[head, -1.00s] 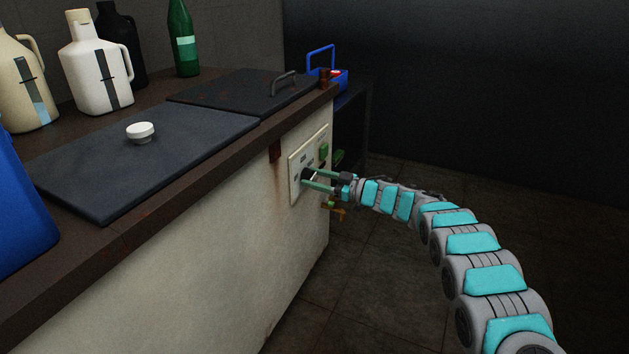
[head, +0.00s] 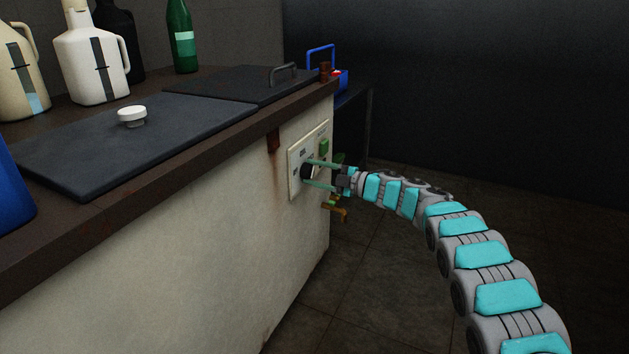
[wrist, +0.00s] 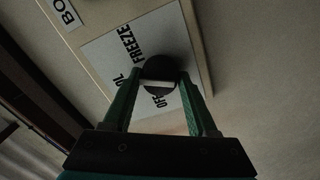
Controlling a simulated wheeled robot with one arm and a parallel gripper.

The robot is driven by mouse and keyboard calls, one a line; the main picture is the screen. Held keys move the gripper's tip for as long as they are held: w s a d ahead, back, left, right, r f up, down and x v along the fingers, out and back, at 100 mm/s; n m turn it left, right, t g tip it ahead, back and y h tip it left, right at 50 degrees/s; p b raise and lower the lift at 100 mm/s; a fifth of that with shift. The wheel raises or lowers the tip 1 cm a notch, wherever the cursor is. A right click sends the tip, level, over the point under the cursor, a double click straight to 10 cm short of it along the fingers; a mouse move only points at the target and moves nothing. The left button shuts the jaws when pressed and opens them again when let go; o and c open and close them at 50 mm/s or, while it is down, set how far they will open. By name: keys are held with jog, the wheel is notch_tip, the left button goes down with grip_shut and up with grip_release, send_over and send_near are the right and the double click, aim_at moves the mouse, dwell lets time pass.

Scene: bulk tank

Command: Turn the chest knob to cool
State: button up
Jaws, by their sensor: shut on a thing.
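The chest knob (head: 306,172) is a dark round knob on a pale control panel (head: 294,189) on the chest's front. In the wrist view the knob (wrist: 159,69) has a pale bar across it. Around it are labels reading "FREEZE", "OFF" and a partly hidden one ending in "OL". My gripper (head: 313,174) has its green fingers on either side of the knob, shut on it; it also shows in the wrist view (wrist: 160,88). The fingers hide part of the label plate (wrist: 105,55). I cannot tell exactly which label the knob points to.
A green button (head: 324,147) is on the panel, right of the knob. A yellow tap-like part (head: 338,213) sticks out below my gripper. Dark lids (head: 140,140), jugs (head: 92,55) and a green bottle (head: 183,40) are on top. The floor at right is clear.

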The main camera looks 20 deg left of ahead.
jog(key=n+b, duration=0.3)
jog(key=n, duration=0.2)
jog(key=shift+f, duration=0.15)
jog(key=shift+s+n, duration=0.1)
jog(key=shift+n, duration=0.2)
dwell(0.3)
jog(key=o, duration=1.4)
jog(key=shift+c, duration=0.2)
jog(key=d, duration=0.7)
jog(key=shift+s+d, duration=0.25)
jog(key=shift+d, duration=0.15)
